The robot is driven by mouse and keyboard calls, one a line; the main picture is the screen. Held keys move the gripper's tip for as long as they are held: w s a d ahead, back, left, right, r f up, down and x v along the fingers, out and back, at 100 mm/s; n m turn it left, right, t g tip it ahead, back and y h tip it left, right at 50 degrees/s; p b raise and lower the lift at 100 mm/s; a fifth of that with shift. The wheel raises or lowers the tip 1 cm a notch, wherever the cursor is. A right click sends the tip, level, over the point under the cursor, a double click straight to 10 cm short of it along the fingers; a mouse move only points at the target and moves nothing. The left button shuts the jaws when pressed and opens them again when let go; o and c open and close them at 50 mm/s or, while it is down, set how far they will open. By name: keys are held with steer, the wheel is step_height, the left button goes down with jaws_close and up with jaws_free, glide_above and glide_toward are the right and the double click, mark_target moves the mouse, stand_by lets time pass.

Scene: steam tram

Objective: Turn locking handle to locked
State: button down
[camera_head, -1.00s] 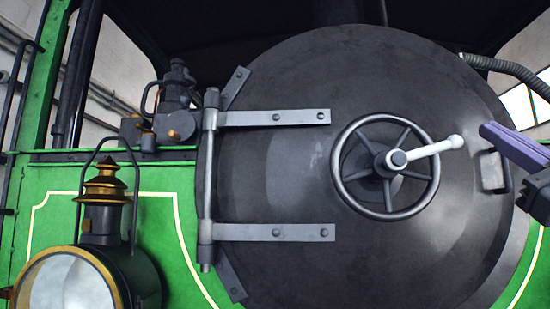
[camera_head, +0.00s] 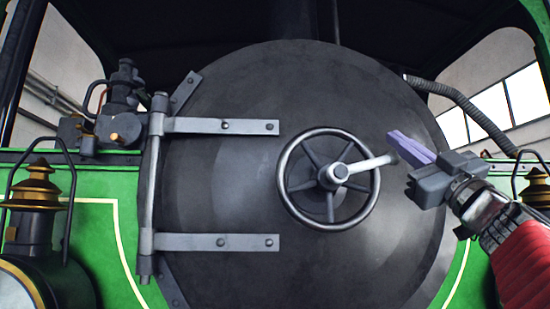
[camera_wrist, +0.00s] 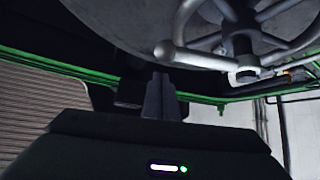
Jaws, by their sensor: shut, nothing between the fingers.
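The locking handle (camera_head: 365,164) is a pale lever on the hub of the round dark smokebox door. It points right and slightly up, in front of the spoked handwheel (camera_head: 289,195). In the wrist view the lever (camera_wrist: 205,60) ends in a rounded knob above my fingertips. My gripper (camera_head: 396,140) has purple fingers, shut and empty, pointing left at the lever's outer end. In the wrist view my gripper (camera_wrist: 161,78) shows dark fingers just below the knob.
Two hinge straps (camera_head: 220,126) and a vertical hinge bar (camera_head: 149,190) are on the door's left. A lamp (camera_head: 35,195) stands at the lower left, another (camera_head: 535,187) at the right edge. A ribbed hose (camera_head: 465,105) curves at the upper right.

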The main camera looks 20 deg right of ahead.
steer(key=shift+w+d+f, duration=0.3)
steer(key=shift+d+f, duration=0.05)
steer(key=shift+f, duration=0.35)
